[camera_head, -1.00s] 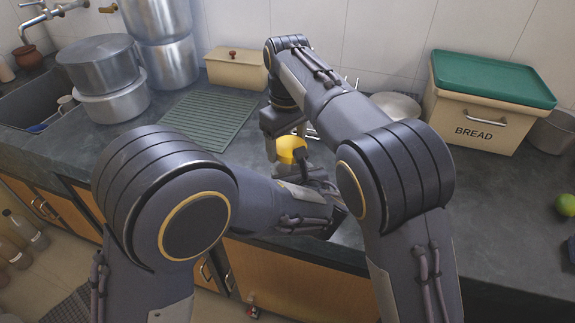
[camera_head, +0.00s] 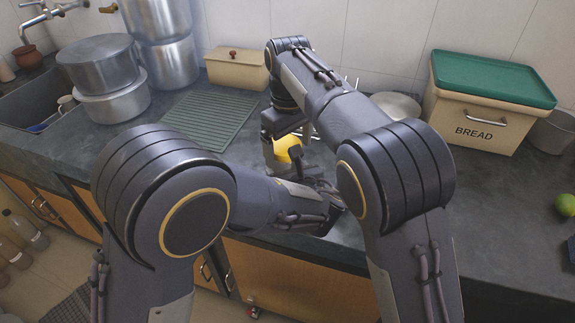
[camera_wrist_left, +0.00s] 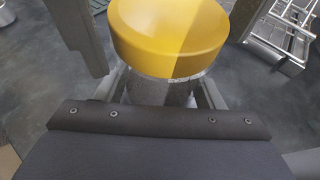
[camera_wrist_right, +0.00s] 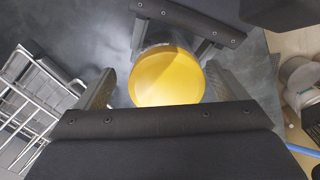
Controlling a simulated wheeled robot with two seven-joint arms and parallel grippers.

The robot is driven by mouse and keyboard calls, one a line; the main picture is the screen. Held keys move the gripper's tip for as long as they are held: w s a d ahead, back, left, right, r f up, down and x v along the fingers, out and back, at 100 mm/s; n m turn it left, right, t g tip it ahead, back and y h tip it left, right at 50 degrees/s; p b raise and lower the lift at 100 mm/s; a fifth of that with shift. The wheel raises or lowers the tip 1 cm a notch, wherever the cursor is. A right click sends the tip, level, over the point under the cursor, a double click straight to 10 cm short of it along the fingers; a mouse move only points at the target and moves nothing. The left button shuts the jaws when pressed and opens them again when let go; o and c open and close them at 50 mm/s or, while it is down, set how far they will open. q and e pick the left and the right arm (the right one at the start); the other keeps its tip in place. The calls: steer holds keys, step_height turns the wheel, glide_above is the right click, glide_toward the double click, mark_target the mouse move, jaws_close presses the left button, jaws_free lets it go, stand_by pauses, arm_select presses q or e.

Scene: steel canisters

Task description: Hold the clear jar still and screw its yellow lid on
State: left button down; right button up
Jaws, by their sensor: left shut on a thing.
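The yellow lid (camera_head: 288,146) sits on top of the clear jar (camera_wrist_left: 160,90); how far it is threaded I cannot tell. My left gripper (camera_wrist_left: 165,96) is shut on the jar's body below the lid, which hides most of the jar. The lid fills the top of the left wrist view (camera_wrist_left: 170,35). My right gripper (camera_wrist_right: 160,88) is above the lid, pointing down. Its fingers stand on either side of the lid (camera_wrist_right: 165,78), apart from it, with a clear gap on the left. In the head view my right arm partly covers the lid.
A wire rack (camera_wrist_right: 30,105) stands close by, behind my right arm. A green ribbed mat (camera_head: 200,120) lies to the left. A cream bread bin (camera_head: 475,115) with a green lid stands at the right.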

steer(key=shift+a, duration=0.1)
steer(key=shift+r, duration=2.35)
steer(key=shift+c, duration=0.3)
steer(key=shift+r, duration=0.15)
steer(key=shift+c, duration=1.3)
steer(key=r+n, duration=0.1)
steer(key=n, duration=0.2)
steer(key=r+n, duration=0.2)
steer(key=n, duration=0.1)
steer(key=shift+s+r+t, duration=0.15)
steer(key=shift+s+t, duration=0.05)
steer(key=shift+t, duration=0.1)
steer(key=shift+w+f, duration=0.1)
steer(key=shift+f, duration=3.95)
